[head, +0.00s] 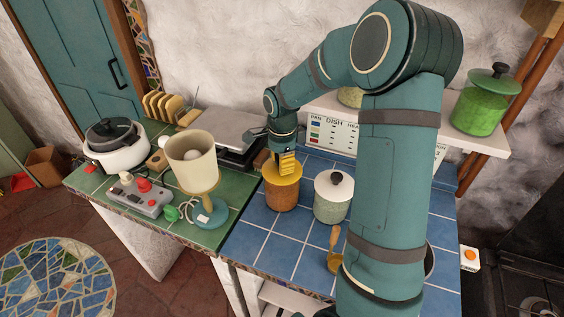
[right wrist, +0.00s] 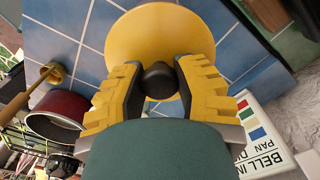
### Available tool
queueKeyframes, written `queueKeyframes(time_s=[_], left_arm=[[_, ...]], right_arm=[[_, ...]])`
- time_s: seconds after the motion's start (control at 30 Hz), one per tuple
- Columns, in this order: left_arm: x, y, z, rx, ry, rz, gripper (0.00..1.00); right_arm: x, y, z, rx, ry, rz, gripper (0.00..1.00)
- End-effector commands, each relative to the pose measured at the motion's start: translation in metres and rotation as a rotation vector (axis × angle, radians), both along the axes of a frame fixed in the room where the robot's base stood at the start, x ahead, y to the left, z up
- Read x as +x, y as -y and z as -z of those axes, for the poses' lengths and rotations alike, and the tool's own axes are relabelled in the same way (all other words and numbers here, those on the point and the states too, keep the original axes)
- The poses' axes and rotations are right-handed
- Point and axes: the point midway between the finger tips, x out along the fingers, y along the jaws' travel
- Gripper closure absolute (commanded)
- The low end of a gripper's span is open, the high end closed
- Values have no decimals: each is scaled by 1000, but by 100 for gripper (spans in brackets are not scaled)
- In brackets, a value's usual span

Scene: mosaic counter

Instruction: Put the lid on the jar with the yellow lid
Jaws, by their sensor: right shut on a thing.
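The jar (head: 282,196) is orange-brown and stands upright on the blue tiled counter. Its yellow lid (head: 276,174) is at the jar's mouth, level and lined up with it; I cannot tell whether it is fully seated. My right gripper (head: 288,159) points down from above and is shut on the lid's dark knob. In the right wrist view the yellow lid (right wrist: 160,35) fills the top middle, and its knob (right wrist: 158,82) sits between the yellow fingers. The jar body is hidden there behind the lid. My left gripper is not in view.
A white-lidded jar (head: 333,200) stands close to the right. A green jar (head: 483,107) sits on the shelf. The blue counter's front left is clear.

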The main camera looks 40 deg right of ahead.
Motion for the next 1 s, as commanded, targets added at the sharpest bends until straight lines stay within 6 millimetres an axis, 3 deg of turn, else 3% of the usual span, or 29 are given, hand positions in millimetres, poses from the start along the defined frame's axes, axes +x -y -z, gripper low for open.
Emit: queueKeyframes(time_s=[1.0], left_arm=[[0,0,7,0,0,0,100]], right_arm=[[0,0,8,0,1,-1,100]])
